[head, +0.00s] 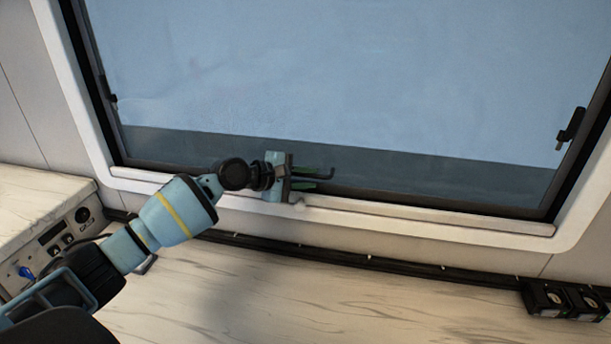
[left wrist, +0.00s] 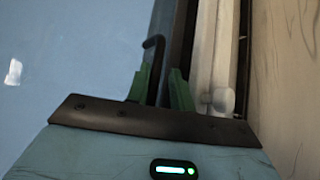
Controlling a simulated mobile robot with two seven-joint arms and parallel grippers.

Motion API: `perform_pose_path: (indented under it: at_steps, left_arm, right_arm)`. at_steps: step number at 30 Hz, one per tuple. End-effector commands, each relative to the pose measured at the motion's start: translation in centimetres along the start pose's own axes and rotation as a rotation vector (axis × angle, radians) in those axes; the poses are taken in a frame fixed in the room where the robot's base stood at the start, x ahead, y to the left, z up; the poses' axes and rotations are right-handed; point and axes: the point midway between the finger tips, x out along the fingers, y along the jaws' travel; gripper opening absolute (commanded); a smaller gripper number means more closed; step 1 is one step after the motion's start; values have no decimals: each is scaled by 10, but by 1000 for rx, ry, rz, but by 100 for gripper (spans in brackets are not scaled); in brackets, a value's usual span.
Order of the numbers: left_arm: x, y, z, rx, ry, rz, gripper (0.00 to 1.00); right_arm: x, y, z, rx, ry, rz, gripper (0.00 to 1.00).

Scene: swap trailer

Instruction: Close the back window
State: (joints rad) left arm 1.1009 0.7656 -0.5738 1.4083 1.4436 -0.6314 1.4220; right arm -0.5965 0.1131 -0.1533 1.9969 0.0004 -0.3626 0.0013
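The back window (head: 350,80) fills the upper head view, with a dark frame set in a pale surround. The frames do not clearly show whether its pane is fully shut. A black latch handle (head: 570,128) is on the right side of the frame and another (head: 107,88) on the left. My left gripper (head: 312,178) is at the window's bottom edge, its green fingers apart. A thin dark hooked handle (left wrist: 152,46) rises beside and partly between the fingers (left wrist: 160,90) in the left wrist view; contact cannot be told. My right gripper is not in view.
A pale marbled counter (head: 250,300) lies below the window. A panel with knobs (head: 60,240) is at the left, and black sockets (head: 565,299) are at the right. A small white knob (left wrist: 222,100) is close to the right finger.

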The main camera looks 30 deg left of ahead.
Motion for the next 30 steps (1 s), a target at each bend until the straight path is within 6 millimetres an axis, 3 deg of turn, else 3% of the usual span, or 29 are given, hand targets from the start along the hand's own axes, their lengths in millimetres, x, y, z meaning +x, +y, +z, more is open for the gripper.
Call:
perform_pose_path:
  at_steps: [14, 24, 30]
  left_arm:
    - [-5, 1, -2, 1, 5, 3, 20]
    - [-55, 1, -2, 3, 5, 2, 20]
    - [-75, 0, -1, 1, 3, 1, 20]
  right_arm:
    - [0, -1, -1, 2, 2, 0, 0]
    - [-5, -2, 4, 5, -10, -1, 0]
    - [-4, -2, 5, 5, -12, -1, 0]
